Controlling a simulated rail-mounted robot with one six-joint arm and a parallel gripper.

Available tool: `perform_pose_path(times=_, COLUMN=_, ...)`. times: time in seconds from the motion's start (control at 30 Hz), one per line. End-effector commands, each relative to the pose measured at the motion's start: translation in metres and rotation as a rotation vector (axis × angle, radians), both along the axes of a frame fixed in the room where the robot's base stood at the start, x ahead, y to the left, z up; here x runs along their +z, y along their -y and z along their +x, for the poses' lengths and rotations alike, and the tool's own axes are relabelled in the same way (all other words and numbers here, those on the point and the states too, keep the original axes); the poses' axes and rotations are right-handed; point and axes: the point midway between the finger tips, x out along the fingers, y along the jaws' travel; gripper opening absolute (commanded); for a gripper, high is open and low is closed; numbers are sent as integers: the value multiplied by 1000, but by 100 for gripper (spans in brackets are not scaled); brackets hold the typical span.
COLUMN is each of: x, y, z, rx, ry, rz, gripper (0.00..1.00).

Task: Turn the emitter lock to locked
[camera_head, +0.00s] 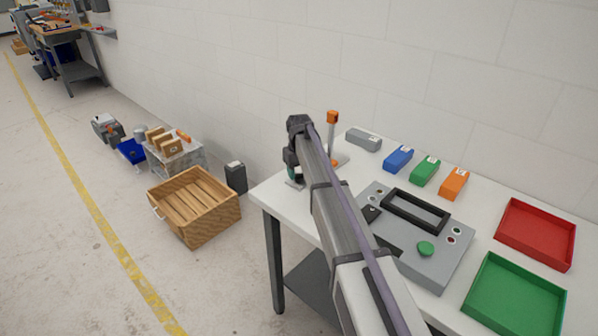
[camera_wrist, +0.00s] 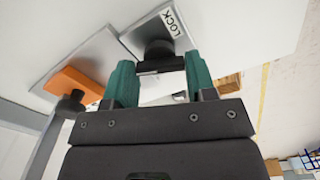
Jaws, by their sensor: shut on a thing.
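In the wrist view, the emitter lock is a grey plate (camera_wrist: 125,40) with a "LOCK" label (camera_wrist: 172,22) and a black knob with a bar handle (camera_wrist: 160,55). My gripper (camera_wrist: 161,72) has its two green fingers on either side of the black handle, shut on it. The handle lies across the gap between the fingers. In the head view my gripper (camera_head: 293,172) is low at the table's left end, and the lock is mostly hidden behind my arm. Which setting the knob points to cannot be read.
A post with an orange top (camera_head: 332,118) stands beside the lock; an orange block (camera_wrist: 72,82) shows close by in the wrist view. A grey device (camera_head: 440,265), coloured blocks (camera_head: 425,171), a red tray (camera_head: 537,232) and a green tray (camera_head: 512,298) occupy the white table (camera_head: 268,193).

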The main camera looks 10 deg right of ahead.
Motion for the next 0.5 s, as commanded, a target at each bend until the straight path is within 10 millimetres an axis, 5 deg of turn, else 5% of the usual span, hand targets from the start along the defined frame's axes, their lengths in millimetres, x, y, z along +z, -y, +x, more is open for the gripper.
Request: perform_pose_path(times=0.5, x=0, y=0, z=0, rx=-490, ry=0, rz=0, gripper=27)
